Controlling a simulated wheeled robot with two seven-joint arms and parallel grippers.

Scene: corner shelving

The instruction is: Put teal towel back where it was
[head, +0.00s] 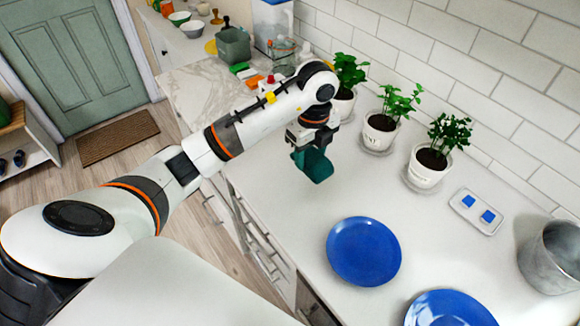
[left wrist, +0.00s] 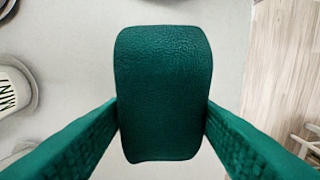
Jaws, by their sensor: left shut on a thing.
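The teal towel (head: 314,165) shows in the head view below my left gripper (head: 308,148), over the white counter (head: 300,210). In the left wrist view the towel (left wrist: 162,95) is a dark teal block with rounded corners and a textured surface. The two fingers of my left gripper (left wrist: 162,122) touch it from both sides, so the gripper is shut on it. The towel appears to be held above the counter; the exact height is hard to tell. My right gripper is not in view.
Potted plants stand along the tiled wall, the nearest (head: 425,168) right of the towel. A blue plate (head: 363,251), another blue plate (head: 450,310), a small white tray (head: 476,211) and a metal pot (head: 552,258) are on the counter. Bare counter lies between towel and plates.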

